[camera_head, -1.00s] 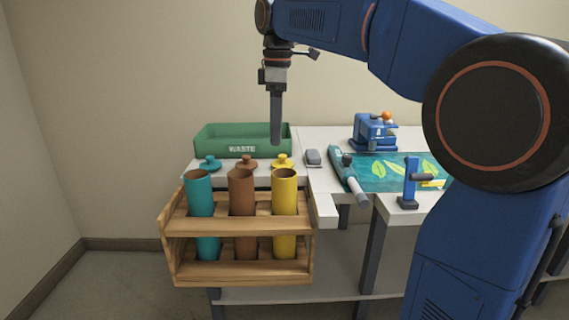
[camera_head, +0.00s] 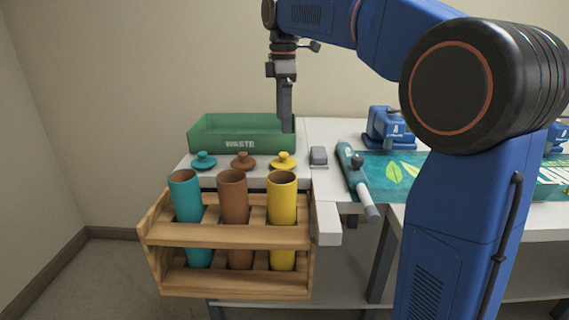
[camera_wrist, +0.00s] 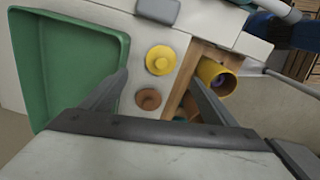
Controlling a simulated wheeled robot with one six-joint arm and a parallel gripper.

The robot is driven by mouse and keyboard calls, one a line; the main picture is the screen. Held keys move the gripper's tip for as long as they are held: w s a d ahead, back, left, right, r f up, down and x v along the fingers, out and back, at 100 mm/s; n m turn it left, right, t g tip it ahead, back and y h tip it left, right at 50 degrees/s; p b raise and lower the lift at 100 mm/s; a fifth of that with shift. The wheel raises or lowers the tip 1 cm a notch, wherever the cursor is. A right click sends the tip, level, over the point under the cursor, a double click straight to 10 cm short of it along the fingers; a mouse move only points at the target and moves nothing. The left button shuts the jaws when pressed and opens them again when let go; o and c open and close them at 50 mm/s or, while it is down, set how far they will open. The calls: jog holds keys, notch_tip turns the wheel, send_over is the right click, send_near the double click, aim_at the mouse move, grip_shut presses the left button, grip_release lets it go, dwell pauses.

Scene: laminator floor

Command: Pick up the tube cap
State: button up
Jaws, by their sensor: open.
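Three knobbed tube caps sit in a row on the light tabletop: a teal cap (camera_head: 204,160), a brown cap (camera_head: 243,160) and a yellow cap (camera_head: 283,160). The matching teal tube (camera_head: 187,210), brown tube (camera_head: 233,210) and yellow tube (camera_head: 282,210) stand uncapped in the wooden rack. My gripper (camera_head: 287,130) points down above and behind the yellow cap, apart from it. In the wrist view, the yellow cap (camera_wrist: 161,60) and brown cap (camera_wrist: 148,99) show beyond the open, empty fingers (camera_wrist: 160,78). The teal cap is not visible there.
A green waste bin (camera_head: 215,135) stands behind the caps. The wooden rack (camera_head: 225,237) hangs at the table's front. A grey block (camera_head: 318,156), a teal roller tool (camera_head: 356,175) and a blue device (camera_head: 388,126) lie to the right.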

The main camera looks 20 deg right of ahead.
aim_at(284, 153)
notch_tip(284, 153, down, 12)
jog(key=shift+s+f, duration=0.1)
jog(key=shift+f, duration=0.1)
dwell(0.4)
jog(key=c, duration=1.1)
